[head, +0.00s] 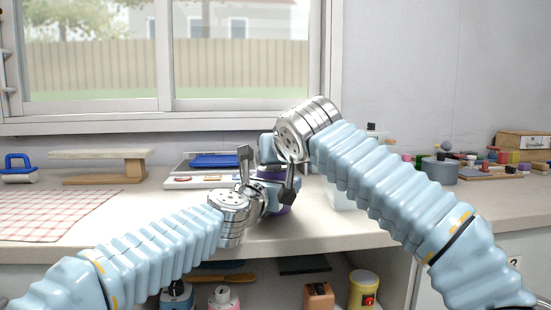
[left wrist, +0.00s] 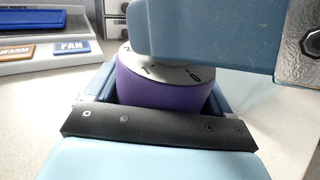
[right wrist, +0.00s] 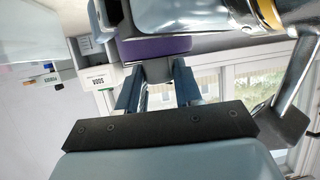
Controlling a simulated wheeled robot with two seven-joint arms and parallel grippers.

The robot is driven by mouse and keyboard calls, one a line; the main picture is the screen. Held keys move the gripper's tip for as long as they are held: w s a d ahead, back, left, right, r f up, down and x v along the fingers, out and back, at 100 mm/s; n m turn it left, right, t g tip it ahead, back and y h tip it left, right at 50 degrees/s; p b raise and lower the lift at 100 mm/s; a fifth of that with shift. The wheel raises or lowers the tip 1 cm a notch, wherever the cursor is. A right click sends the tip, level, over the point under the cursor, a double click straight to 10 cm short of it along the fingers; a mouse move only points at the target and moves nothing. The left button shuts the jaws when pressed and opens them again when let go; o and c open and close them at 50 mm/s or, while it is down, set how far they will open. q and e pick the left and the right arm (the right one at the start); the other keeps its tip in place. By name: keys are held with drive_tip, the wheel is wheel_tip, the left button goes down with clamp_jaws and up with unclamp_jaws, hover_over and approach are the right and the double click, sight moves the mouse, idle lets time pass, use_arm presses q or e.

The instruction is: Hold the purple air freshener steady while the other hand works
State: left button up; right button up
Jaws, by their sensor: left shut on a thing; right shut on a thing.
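The purple air freshener (left wrist: 155,88) stands on the counter, a purple body with a light grey marked top. In the head view its purple base (head: 283,209) shows among the grippers. My left gripper (head: 264,198) is shut around its body from the left, with a finger on either side in the left wrist view. My right gripper (right wrist: 158,82) comes from above and is shut on a small grey part at the air freshener, whose purple side shows just beyond. My right gripper covers part of the top in the left wrist view, so that part is hidden.
Behind stands a light panel (head: 182,180) with a blue plate and small labelled plates. A wooden-topped stand (head: 105,178) and a checked cloth (head: 58,213) lie left. Several small items and a grey pot (head: 440,170) are at right.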

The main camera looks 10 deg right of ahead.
drive_tip(key=shift+d, duration=0.1)
drive_tip(key=n+y, duration=0.2)
drive_tip(key=n+g+y, duration=0.1)
drive_tip(key=y, duration=0.1)
drive_tip(key=shift+w+d+f, duration=0.1)
drive_tip(key=shift+d, duration=0.15)
drive_tip(key=shift+w+d+n+g+y, duration=0.15)
drive_tip(key=shift+n+g+y, duration=1.25)
drive_tip(key=shift+n+y, duration=0.75)
drive_tip(key=shift+n, duration=0.25)
drive_tip(key=o, duration=1)
drive_tip(key=shift+o, duration=0.2)
drive_tip(key=v, duration=1.2)
